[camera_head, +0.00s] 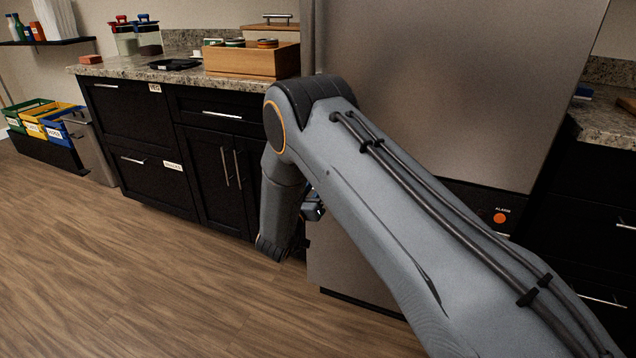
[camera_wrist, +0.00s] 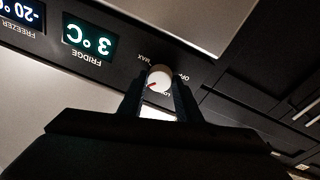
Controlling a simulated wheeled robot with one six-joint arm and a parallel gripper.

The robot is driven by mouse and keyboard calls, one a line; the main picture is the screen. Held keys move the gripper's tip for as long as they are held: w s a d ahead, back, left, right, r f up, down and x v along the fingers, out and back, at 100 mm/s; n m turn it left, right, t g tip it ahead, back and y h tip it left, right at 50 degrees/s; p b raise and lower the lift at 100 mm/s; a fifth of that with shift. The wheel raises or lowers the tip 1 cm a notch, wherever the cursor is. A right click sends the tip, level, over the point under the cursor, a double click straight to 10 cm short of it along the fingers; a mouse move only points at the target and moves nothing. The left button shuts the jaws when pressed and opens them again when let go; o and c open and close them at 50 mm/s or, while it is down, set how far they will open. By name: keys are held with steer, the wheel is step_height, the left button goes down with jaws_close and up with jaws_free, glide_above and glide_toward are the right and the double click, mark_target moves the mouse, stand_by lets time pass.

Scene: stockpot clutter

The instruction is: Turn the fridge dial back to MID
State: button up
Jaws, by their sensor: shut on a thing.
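The fridge dial (camera_wrist: 160,76) is a round white knob with a red pointer mark, on the dark control panel in the wrist view. The view is upside down there. MAX shows above the dial, OFF at its right and LOW partly at its lower right. The red mark points to the lower left of the picture; no MID label is readable. My gripper (camera_wrist: 160,86) has one dark finger on each side of the dial and is shut on it. In the head view my arm hides the dial and most of my gripper; the steel fridge (camera_head: 450,80) stands behind.
The fridge display (camera_wrist: 88,38) reads 3 °C, and the freezer display (camera_wrist: 22,12) reads -20. An orange alarm button (camera_head: 499,217) is on the fridge's dark panel. Dark cabinets (camera_head: 140,130) stand left of the fridge. The wooden floor (camera_head: 120,260) at the left is clear.

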steer(key=shift+n, duration=0.3)
steer(key=o, duration=1)
steer(key=shift+o, duration=0.2)
steer(key=r+v, duration=0.1)
steer(key=v, duration=0.6)
steer(key=shift+s+f, duration=0.35)
steer(key=shift+f, duration=0.2)
steer(key=shift+a, duration=0.1)
